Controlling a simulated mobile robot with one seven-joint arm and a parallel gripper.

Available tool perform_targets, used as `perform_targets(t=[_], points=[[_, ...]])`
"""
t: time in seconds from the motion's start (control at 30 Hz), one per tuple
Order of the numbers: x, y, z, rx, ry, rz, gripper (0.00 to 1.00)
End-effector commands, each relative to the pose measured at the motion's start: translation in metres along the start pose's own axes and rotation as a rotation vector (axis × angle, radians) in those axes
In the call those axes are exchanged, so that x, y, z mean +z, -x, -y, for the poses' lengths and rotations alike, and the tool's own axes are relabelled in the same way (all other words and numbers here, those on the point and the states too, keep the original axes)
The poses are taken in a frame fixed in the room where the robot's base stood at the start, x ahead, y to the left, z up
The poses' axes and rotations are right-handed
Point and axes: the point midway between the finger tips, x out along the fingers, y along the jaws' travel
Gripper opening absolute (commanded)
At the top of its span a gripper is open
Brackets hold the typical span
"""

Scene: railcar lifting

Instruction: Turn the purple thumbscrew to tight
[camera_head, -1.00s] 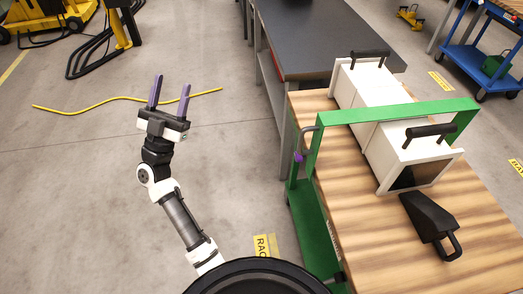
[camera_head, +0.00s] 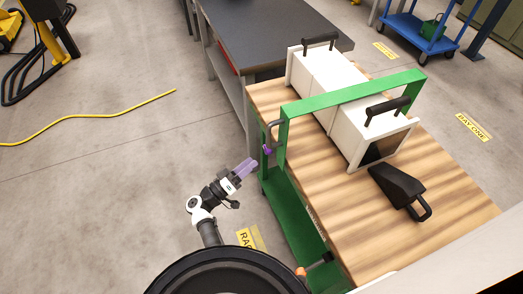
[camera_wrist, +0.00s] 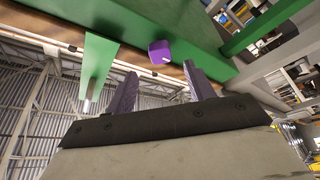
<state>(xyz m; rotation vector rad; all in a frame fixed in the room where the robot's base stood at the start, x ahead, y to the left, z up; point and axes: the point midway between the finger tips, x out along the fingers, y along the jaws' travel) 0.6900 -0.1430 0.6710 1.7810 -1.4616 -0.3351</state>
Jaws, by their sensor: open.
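The purple thumbscrew (camera_head: 267,149) sits on the left side of the green frame (camera_head: 350,94), low on its upright, beside a grey bent rod. It also shows in the wrist view (camera_wrist: 160,51), beyond and between my fingertips, apart from them. My gripper (camera_head: 249,166) is open and empty, with its purple-grey fingers pointing toward the thumbscrew from the lower left. Both fingers (camera_wrist: 158,84) show spread apart in the wrist view. No contact with the thumbscrew shows.
The green frame spans a white box (camera_head: 345,110) with black handles on the wooden tabletop (camera_head: 400,215). A black wedge-shaped tool (camera_head: 399,189) lies there. A green lower shelf (camera_head: 290,215) is below. A dark-topped bench (camera_head: 265,30) stands behind.

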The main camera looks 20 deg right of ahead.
Motion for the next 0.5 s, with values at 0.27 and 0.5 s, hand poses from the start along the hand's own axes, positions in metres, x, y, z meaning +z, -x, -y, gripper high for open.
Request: perform_targets(t=[0.27,0.5], points=[[-0.001,-0.05,-0.001,0.001,-0.002,0.001,0.53],[-0.001,-0.065,0.0,-0.001,-0.001,-0.002,0.53]])
